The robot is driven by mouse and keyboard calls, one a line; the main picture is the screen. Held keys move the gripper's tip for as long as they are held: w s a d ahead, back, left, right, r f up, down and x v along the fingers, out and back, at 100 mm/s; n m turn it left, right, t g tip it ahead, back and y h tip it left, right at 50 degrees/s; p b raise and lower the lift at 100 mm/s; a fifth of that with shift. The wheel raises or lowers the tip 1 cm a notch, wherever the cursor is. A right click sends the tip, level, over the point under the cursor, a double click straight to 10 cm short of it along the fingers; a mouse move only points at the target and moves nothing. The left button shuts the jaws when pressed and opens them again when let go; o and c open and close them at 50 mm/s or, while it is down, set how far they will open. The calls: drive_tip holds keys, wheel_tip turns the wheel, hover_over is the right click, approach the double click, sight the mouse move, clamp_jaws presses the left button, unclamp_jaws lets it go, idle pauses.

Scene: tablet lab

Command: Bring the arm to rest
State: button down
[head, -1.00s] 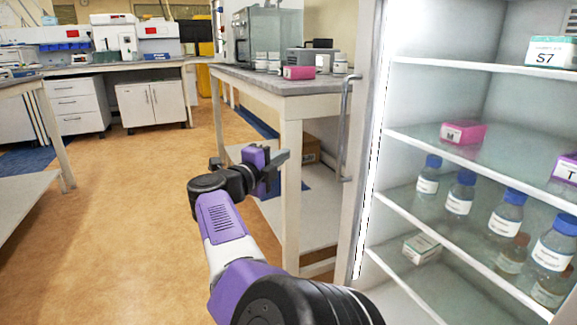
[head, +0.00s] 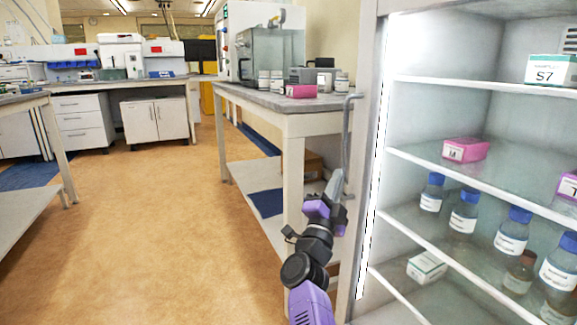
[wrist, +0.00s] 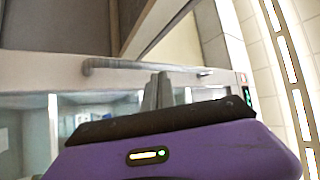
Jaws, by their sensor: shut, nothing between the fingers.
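My gripper (head: 333,186) is shut and empty at the end of my purple and black arm.
The fridge shelves (head: 430,160) hold a pink box (head: 465,149), an S7 box (head: 551,70) and several blue-capped bottles. A side table (head: 265,100) with jars and a pink box stands left of the fridge. The floor (head: 150,220) at left is clear.

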drive_tip(key=s+d+f+n+y, duration=0.3)
drive_tip(key=s+f+n, duration=0.25)
drive_tip(key=s, duration=0.35)
drive_tip(key=s+d+f+n+y, duration=0.2)
drive_tip(key=s+f+n+y, duration=0.25)
drive_tip(key=s+f, duration=0.35)
drive_tip(key=s+d+f+n+y, duration=0.3)
drive_tip(key=s+f+n, duration=0.2)
drive_tip(key=s, duration=0.5)
drive_tip(key=s+f+n+g+p, duration=0.15)
drive_tip(key=s+g, duration=0.25)
drive_tip(key=s, duration=1.5)
drive_tip(key=s+f+n+g, duration=0.1)
drive_tip(key=s+f+g, duration=0.2)
drive_tip(key=s, duration=1.6)
wheel_tip(320, 180, up, 39)
drive_tip(key=p, duration=3.8)
drive_tip(key=shift+w+f+h, duration=0.2)
drive_tip(key=shift+w+h, duration=0.1)
drive_tip(key=shift+h, duration=0.15)
